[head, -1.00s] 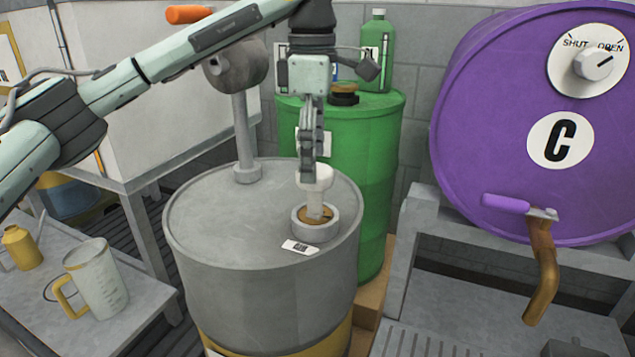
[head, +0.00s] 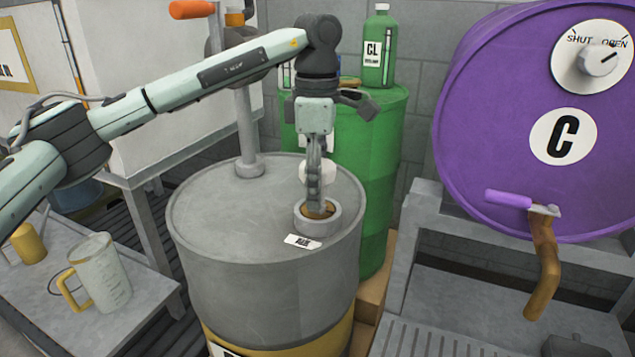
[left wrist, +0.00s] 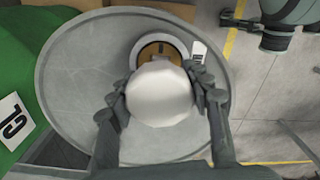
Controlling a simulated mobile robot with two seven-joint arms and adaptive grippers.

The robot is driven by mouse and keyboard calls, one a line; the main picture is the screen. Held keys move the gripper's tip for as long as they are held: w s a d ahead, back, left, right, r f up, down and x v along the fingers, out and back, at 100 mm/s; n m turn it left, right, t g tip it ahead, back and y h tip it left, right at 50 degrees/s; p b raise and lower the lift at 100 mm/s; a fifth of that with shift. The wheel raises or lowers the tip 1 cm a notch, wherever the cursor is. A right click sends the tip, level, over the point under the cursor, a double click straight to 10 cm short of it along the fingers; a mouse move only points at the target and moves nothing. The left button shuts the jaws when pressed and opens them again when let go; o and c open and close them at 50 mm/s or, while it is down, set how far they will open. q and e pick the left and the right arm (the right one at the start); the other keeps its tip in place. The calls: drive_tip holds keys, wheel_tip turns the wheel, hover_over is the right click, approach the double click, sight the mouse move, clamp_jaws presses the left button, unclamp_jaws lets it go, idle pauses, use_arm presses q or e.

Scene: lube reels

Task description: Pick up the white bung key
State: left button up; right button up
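The white bung key (head: 326,170) stands upright in the bung opening (head: 317,214) on top of the grey drum (head: 225,210). My left gripper (head: 314,200) points straight down over it, and its near finger partly hides the key in the head view. In the left wrist view the key's round white head (left wrist: 160,94) lies between the two fingers (left wrist: 163,98). The fingers are spread, one on each side of the head; whether they touch it is hard to tell. The key's lower part is hidden there.
A pump pipe (head: 246,120) rises from the grey drum left of the key. A green drum (head: 375,150) with a green bottle (head: 379,48) stands behind. A purple barrel (head: 500,120) is at right. A clear jug (head: 100,272) stands on the left bench.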

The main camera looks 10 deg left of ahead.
use_arm(q)
drive_tip(key=c, duration=0.6)
drive_tip(key=shift+r, duration=0.15)
